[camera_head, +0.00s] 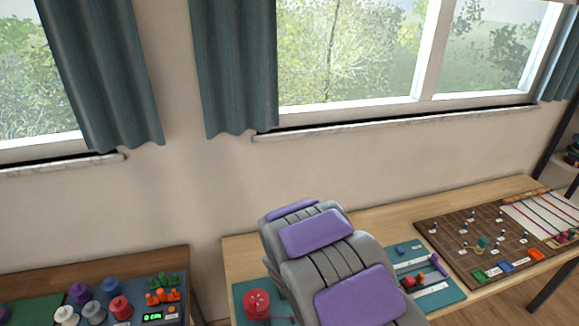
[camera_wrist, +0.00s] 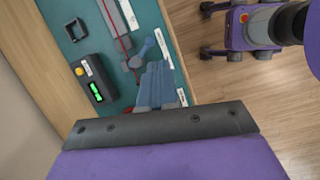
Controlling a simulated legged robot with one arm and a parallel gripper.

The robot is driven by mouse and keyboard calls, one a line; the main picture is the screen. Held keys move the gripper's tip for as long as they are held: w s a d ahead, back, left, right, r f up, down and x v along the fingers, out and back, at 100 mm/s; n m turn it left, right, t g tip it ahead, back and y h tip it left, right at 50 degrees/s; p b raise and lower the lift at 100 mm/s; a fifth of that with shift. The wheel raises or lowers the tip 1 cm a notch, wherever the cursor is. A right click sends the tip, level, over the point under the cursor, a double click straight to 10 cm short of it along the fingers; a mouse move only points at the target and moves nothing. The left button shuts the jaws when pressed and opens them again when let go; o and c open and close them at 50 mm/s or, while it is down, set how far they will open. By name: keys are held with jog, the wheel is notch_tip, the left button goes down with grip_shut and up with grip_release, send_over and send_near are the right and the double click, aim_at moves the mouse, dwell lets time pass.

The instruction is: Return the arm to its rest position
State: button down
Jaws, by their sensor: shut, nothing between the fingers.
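My arm, grey with purple panels, rises from the bottom middle of the head view over the near table; its gripper does not show there. In the wrist view my gripper (camera_wrist: 158,84) shows as narrow blue-grey fingers close together beyond a dark bolted bar. The fingers are shut and empty. They appear over the edge of the teal mat (camera_wrist: 125,95); whether they touch anything below cannot be told. My purple and grey body shows at the upper right of the wrist view, above the floor.
A black box with a green display (camera_wrist: 95,90) lies on the mat. A left table (camera_head: 160,256) holds several spools. Wooden floor (camera_wrist: 240,80) is open beside the mat table.

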jog(key=s+d+r+m+g+b, duration=0.2)
jog(key=s+d+r+m+b, duration=0.2)
jog(key=s+d+r+m, duration=0.45)
jog(key=s+a+r+m+y+b, duration=0.1)
jog(key=s+m, duration=0.4)
jog(key=s, duration=0.5)
jog(key=s+a+r+m+g+y+b, duration=0.1)
jog(key=s+r+m, duration=0.4)
jog(key=s, duration=0.5)
jog(key=shift+y+b, duration=0.8)
jog(key=shift+b, duration=0.4)
jog(key=shift+a, duration=0.25)
